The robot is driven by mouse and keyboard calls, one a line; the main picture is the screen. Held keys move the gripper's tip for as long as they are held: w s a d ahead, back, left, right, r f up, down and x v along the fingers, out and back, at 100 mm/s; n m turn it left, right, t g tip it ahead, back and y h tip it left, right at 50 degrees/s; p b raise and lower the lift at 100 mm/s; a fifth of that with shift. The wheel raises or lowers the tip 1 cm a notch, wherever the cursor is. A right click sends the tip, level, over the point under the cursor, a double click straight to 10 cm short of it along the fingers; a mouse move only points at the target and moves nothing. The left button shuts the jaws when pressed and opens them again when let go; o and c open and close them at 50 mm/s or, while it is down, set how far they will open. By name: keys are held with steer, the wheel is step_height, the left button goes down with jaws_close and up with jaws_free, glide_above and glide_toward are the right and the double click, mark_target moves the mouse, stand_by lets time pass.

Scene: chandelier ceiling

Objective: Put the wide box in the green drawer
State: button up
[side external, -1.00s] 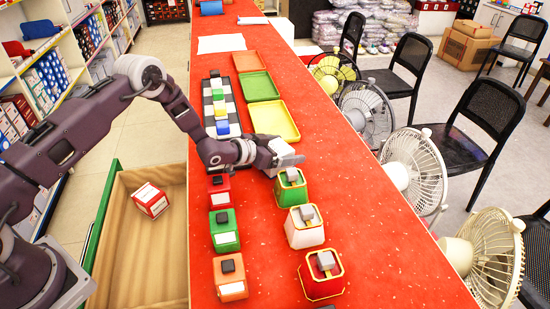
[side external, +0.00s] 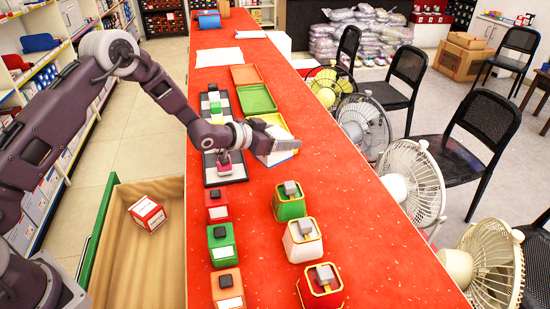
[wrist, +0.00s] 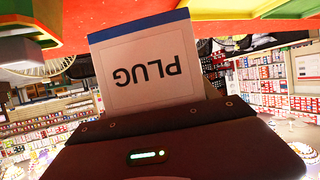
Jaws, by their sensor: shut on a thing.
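My gripper (side external: 268,139) is shut on a white box (side external: 281,157) with a blue edge, held over the red counter beside the yellow tray. In the wrist view the box (wrist: 150,70) shows a white label reading "PLUG" upside down and a blue band along its far edge. The fingertips are largely hidden by the gripper and box. The open drawer (side external: 112,262) has a green front panel and a bare wooden interior, and stands left of the counter. A red and white box (side external: 148,213) sits inside it.
Green (side external: 289,206), white (side external: 303,246) and red (side external: 321,289) containers stand on the counter's near right. Smaller red, green and orange blocks stand on its near left. A checkered board (side external: 232,172) with small items lies under my arm. Fans line the right side.

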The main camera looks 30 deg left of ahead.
steer(key=shift+r, duration=0.6)
steer(key=shift+s+a+r, duration=0.1)
steer(key=shift+r, duration=0.15)
steer(key=s+a+r+n+y, duration=0.5)
steer(key=s+a+r, duration=0.5)
steer(key=s, duration=0.1)
steer(key=s+a+f+n+g+y, duration=0.2)
steer(key=s+a+f+n+y, duration=0.3)
steer(key=a+f, duration=0.25)
steer(key=s+a+f+n+g+y, duration=0.3)
steer(key=s+a+f+n+y, duration=0.25)
steer(key=f, duration=0.25)
steer(key=s+d+f+n+g+y, duration=0.1)
steer(key=s+f+n+g, duration=0.2)
steer(key=s+f, duration=0.4)
steer(key=s+d+f+n+g+y, duration=0.1)
steer(key=s+f+n+g, duration=0.3)
steer(key=s+f, duration=0.4)
steer(key=s+y, duration=0.1)
steer(key=s, duration=0.5)
steer(key=shift+s+d+g, duration=0.15)
steer(key=shift+s+g, duration=0.15)
steer(key=shift+s, duration=0.1)
